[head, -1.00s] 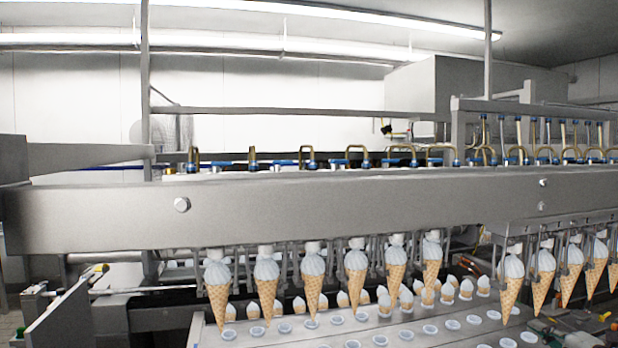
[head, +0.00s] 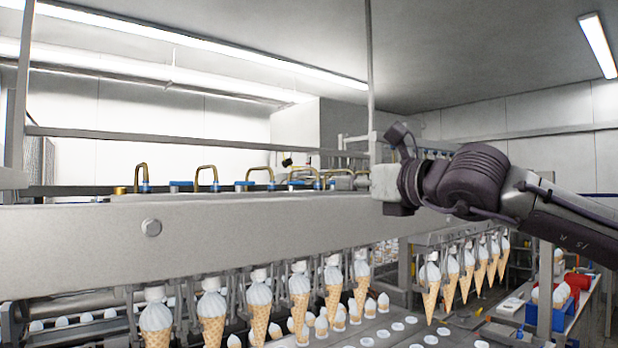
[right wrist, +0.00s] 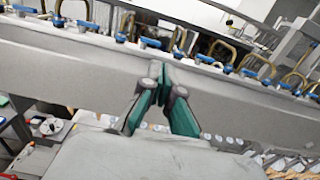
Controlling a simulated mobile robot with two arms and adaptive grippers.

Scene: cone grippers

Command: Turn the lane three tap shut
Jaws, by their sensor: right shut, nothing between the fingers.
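Several blue taps, each beside a bent brass tube, stand in a row along the top of a long grey beam (head: 90,238). One blue tap (head: 181,186) shows left of centre in the head view, and another tap (right wrist: 150,42) shows just beyond my fingers in the right wrist view. I cannot tell which tap is lane three. My right gripper (right wrist: 163,80) is shut and empty in front of the beam's face, below the tap row. In the head view my right arm comes in from the right, and the fingers are hidden there. My left gripper is not in view.
Waffle cones with white tops, such as this cone (head: 259,305), hang in a row under the beam. A tray (head: 400,335) with round holes lies below. A thin upright post (head: 370,70) rises behind the beam. A blue crate (head: 548,318) stands at the right.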

